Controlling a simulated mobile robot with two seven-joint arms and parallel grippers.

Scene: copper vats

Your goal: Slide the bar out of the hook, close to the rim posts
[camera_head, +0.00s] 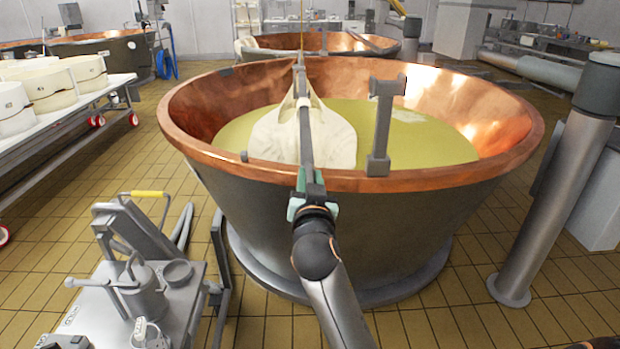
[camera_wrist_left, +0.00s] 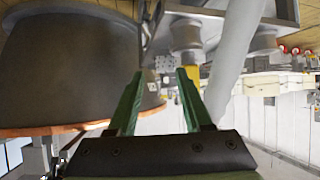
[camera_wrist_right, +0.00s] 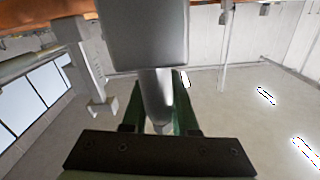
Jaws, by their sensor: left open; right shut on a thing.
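The grey bar (camera_head: 305,125) points away from me over the copper vat's near rim, its far end near the middle of the vat. A white cloth (camera_head: 325,132) hangs around it, gathered at the top below a thin line (camera_head: 301,30). I cannot make out the hook there. A grey rim post (camera_head: 381,125) with a forked top stands on the near rim, right of the bar. My right gripper (camera_head: 312,203) is shut on the bar's near end; the bar (camera_wrist_right: 144,35) looms large in the right wrist view. My left gripper (camera_wrist_left: 160,95) is open and empty, outside the head view.
The copper vat (camera_head: 350,180) holds yellowish liquid. A metal cart (camera_head: 180,300) with jugs stands at the lower left. A thick grey column (camera_head: 550,200) rises at right. A rack with white moulds (camera_head: 70,115) stands at far left. Tiled floor is free between them.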

